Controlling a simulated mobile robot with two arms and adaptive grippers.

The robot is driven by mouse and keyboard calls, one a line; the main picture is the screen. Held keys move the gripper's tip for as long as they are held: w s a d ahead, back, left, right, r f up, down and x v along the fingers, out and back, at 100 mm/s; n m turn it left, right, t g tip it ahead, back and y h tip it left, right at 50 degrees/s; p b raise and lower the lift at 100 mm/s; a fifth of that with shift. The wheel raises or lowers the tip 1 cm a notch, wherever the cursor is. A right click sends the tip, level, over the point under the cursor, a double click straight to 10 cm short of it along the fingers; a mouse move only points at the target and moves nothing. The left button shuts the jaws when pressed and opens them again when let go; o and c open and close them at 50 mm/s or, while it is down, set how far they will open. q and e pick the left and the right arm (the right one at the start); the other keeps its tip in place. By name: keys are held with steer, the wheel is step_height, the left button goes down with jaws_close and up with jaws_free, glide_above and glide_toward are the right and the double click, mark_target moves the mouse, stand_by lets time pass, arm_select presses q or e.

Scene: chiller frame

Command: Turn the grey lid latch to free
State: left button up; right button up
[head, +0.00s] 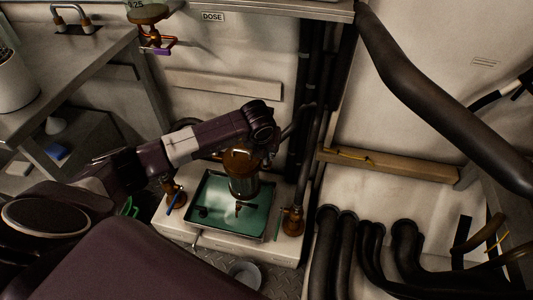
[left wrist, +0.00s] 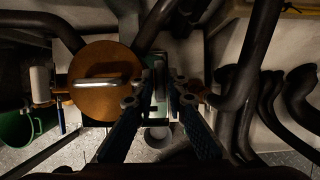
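The round brown lid (left wrist: 105,95) with a pale bar handle (left wrist: 98,82) fills the left of the left wrist view. In the head view its brown vessel (head: 242,180) stands over a green tray, partly hidden by my arm. A pale grey block (left wrist: 40,85) sits at the lid's left edge; I cannot tell whether it is the grey latch. My left gripper (left wrist: 164,80) is beside the lid's right edge, its fingers slightly apart with a narrow gap between them. In the head view its fingers are hidden behind the wrist. My right gripper is not in view.
The green tray (head: 207,187) sits on a pale plinth (head: 175,232) between brass valves (head: 293,218). Thick black pipes (head: 405,75) fill the right side. A grey cup (head: 244,274) stands on the floor in front. A bench (head: 75,55) stands at the left.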

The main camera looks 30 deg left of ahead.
arm_select(q)
steer(key=shift+o, duration=1.4)
steer(key=shift+r, duration=0.1)
steer(key=v, duration=1.1)
steer(key=shift+s+r, duration=0.25)
steer(key=shift+r, duration=0.1)
